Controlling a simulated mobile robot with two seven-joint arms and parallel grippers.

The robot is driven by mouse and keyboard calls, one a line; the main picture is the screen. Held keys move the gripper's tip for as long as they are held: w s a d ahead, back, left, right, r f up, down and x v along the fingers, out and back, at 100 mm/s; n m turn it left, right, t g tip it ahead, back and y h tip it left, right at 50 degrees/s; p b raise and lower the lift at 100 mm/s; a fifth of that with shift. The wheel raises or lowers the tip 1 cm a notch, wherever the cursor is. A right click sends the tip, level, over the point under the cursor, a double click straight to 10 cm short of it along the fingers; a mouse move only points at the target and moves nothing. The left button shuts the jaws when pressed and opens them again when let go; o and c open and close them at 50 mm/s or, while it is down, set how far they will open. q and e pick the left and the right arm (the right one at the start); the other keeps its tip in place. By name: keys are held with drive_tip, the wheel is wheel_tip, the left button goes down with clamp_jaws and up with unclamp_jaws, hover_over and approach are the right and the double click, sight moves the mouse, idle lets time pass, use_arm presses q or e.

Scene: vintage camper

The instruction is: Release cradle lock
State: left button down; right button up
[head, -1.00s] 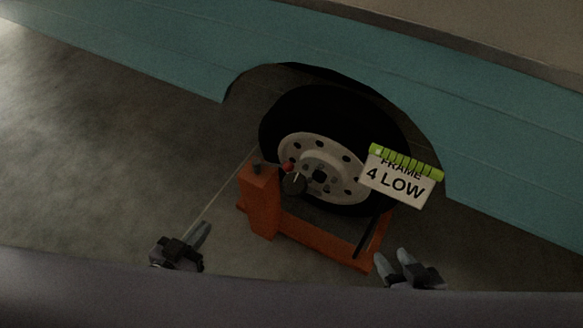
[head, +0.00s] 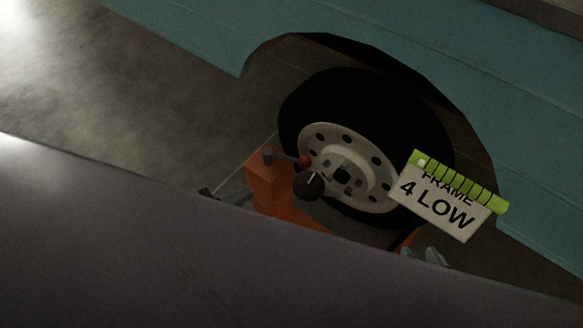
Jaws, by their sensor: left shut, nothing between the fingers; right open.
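The orange cradle (head: 283,200) stands at the wheel, and its lower part is hidden. A short lever with a red knob (head: 305,161) points right from a dark pivot on the cradle's upright. A round black dial (head: 309,186) with a white pointer sits just below the knob. The wheel (head: 345,177) has a black tyre and a pale rim. My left gripper (head: 222,194) is left of the cradle, shut and empty, mostly hidden. My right gripper (head: 425,257) is open at the cradle's lower right, with only its fingertips showing, apart from the lever.
A white sign reading "FRAME 4 LOW" (head: 438,208) with a green ribbed top edge overlaps the wheel's right side. The teal camper body (head: 200,35) arches over the wheel. A dark grey surface covers the foreground. Bare floor (head: 120,95) lies to the left.

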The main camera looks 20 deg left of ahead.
use_arm(q)
drive_tip(key=b+x, duration=0.3)
drive_tip(key=x, duration=1.1)
drive_tip(key=shift+b, duration=0.3)
use_arm(e)
drive_tip(key=shift+w+a+r+n+t+y, duration=0.15)
drive_tip(key=shift+w+a+r+t+y, duration=0.15)
drive_tip(key=shift+a, duration=0.3)
drive_tip(key=shift+w+a+r+n+t+y, duration=0.15)
drive_tip(key=shift+w+a+r+y, duration=0.15)
drive_tip(key=shift+a, duration=0.25)
drive_tip(key=shift+r, duration=0.1)
